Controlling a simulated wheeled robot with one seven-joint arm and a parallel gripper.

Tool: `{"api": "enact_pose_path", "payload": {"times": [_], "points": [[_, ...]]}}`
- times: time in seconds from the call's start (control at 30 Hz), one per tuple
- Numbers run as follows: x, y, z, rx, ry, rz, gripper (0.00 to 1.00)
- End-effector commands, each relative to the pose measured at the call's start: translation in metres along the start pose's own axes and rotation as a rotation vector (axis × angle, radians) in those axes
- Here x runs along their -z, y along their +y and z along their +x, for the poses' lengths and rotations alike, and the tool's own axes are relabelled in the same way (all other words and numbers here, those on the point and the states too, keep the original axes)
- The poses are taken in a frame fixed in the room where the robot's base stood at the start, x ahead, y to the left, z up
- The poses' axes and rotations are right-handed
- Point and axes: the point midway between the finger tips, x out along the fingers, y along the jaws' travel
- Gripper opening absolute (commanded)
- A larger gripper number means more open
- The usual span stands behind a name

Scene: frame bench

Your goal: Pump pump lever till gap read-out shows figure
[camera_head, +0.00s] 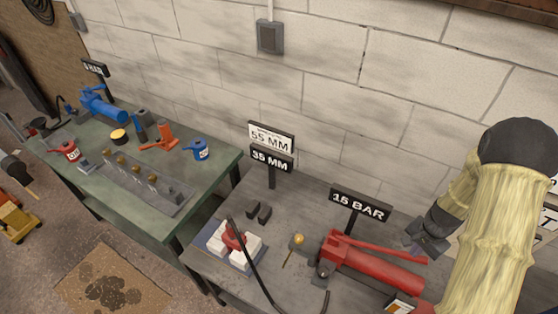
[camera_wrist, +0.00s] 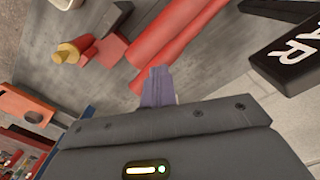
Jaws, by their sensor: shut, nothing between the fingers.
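The red pump (camera_head: 375,268) lies on the grey bench, its thin red pump lever (camera_head: 375,246) lying low along its top. My gripper (camera_head: 416,249) is shut and empty, just above the lever's right end; I cannot tell whether it touches. In the wrist view, my shut fingertips (camera_wrist: 159,72) are beside the red bars of the pump and lever (camera_wrist: 175,40). A dark sign (camera_head: 271,160) reads 35 MM, under a white plate (camera_head: 270,139) reading 55 MM. Another dark sign (camera_head: 360,205) by the pump reads 15 BAR. A red-and-white spreader-like piece (camera_head: 233,240) stands left, beside a black hose.
A brass-topped fitting (camera_head: 298,240) and small dark blocks (camera_head: 258,212) lie on the grey bench. A green bench (camera_head: 210,172) at left holds a blue pump (camera_head: 102,104), cans and a tool rack. The block wall stands close behind.

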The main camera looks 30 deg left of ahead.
Motion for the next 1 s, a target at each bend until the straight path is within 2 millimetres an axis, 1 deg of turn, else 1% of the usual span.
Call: {"api": "enact_pose_path", "payload": {"times": [0.67,1.0], "points": [[0.000,0.000,0.002,-0.001,-0.002,0.000,0.00],[-0.001,0.001,0.032,-0.001,-0.003,0.000,0.00]]}}
